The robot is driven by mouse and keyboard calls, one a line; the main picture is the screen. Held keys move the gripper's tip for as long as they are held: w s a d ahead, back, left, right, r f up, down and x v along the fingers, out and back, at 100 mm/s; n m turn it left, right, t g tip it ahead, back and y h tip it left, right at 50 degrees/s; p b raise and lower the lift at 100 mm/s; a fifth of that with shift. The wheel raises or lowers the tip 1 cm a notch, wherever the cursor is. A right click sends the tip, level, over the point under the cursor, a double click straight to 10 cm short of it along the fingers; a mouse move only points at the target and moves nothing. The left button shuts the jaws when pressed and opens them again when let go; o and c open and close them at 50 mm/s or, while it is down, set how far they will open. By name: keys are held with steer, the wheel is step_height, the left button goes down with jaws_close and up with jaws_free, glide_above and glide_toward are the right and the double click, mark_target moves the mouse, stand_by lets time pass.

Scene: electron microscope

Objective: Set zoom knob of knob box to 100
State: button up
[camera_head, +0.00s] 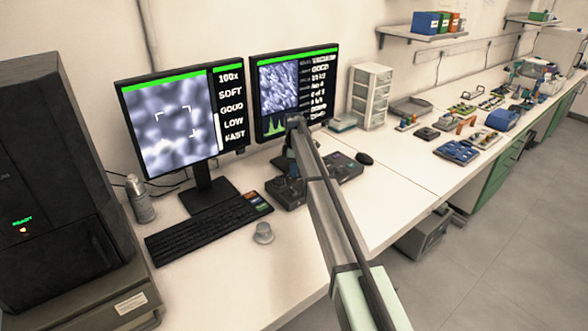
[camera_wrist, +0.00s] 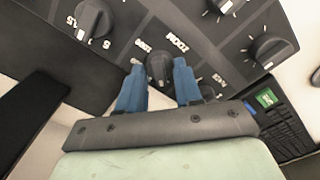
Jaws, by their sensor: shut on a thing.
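The dark knob box (camera_head: 290,194) lies on the white bench in front of the right monitor, partly hidden by my arm. In the wrist view, its zoom knob (camera_wrist: 160,64), a black round knob, sits between the blue fingers of my gripper (camera_wrist: 159,76), beside an upside-down label that seems to read ZOOM. My gripper is shut on this knob from both sides; the knob's pointer is hard to make out. In the head view my gripper (camera_head: 288,166) is over the box. The left monitor (camera_head: 185,120) shows 100x, SOFT, GOOD, LOW and FAST.
Other knobs stand close by on the panel, one to the left (camera_wrist: 94,18) and one to the right (camera_wrist: 268,48). The bench front is clear.

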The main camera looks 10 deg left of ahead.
steer(key=shift+a, duration=0.1)
steer(key=o, duration=1)
step_height(320, 180, up, 14)
steer(key=shift+f, duration=0.1)
stand_by(0.4)
